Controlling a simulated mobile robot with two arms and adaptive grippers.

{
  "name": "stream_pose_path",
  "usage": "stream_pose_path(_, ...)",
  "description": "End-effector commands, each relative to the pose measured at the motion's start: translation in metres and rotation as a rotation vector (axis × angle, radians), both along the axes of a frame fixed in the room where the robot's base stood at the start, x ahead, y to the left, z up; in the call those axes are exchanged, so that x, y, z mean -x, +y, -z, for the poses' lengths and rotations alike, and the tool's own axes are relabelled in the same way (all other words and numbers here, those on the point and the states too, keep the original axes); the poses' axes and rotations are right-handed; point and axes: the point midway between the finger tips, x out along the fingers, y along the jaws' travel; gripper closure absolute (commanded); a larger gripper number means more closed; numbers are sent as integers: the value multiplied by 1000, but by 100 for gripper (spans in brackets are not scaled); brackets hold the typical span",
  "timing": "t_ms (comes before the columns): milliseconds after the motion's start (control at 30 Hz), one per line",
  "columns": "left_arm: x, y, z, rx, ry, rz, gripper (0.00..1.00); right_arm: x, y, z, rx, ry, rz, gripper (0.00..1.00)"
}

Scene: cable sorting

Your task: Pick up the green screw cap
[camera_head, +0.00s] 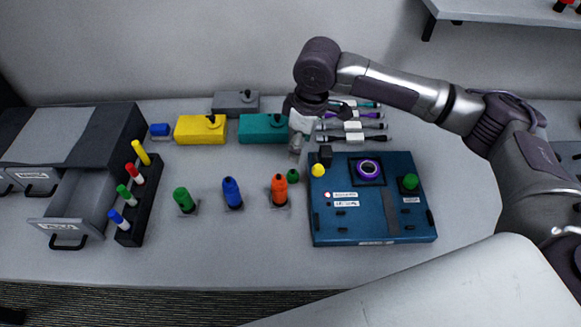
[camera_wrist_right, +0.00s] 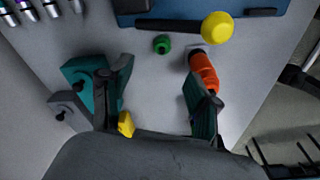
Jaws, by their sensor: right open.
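The small green screw cap (camera_head: 293,176) lies on the table just behind the orange bottle (camera_head: 279,190) and left of the blue panel. In the right wrist view the green cap (camera_wrist_right: 162,44) shows ahead of the fingertips, between them sideways, with clear table around it. My right gripper (camera_head: 297,145) points down above the table, behind the cap and apart from it. In the right wrist view my right gripper (camera_wrist_right: 160,88) is open with nothing between its fingers. My left gripper is not in view.
The blue panel (camera_head: 345,226) with a yellow knob (camera_head: 318,170) stands close right of the cap. Blue (camera_head: 232,193) and green (camera_head: 184,200) bottles stand to the left. A teal box (camera_head: 262,129) and several cables (camera_head: 355,126) lie behind. The front table is clear.

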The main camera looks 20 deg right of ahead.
Motion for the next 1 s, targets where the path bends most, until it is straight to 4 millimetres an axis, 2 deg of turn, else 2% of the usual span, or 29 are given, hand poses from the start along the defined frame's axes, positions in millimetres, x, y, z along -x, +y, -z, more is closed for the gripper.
stream_pose_path(100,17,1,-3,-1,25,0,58,-1,3,25,1,3,0,39)
stream_pose_path(267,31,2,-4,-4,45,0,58,-3,5,50,0,1,0,39)
stream_pose_path(467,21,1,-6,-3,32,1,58,-5,7,63,0,1,0,39)
stream_pose_path(667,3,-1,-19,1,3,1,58,-7,13,90,2,3,-1,39)
stream_pose_path(800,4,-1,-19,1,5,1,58,-8,14,107,2,1,-2,39)
stream_pose_path(1000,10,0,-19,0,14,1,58,-9,14,112,1,-1,-1,39)
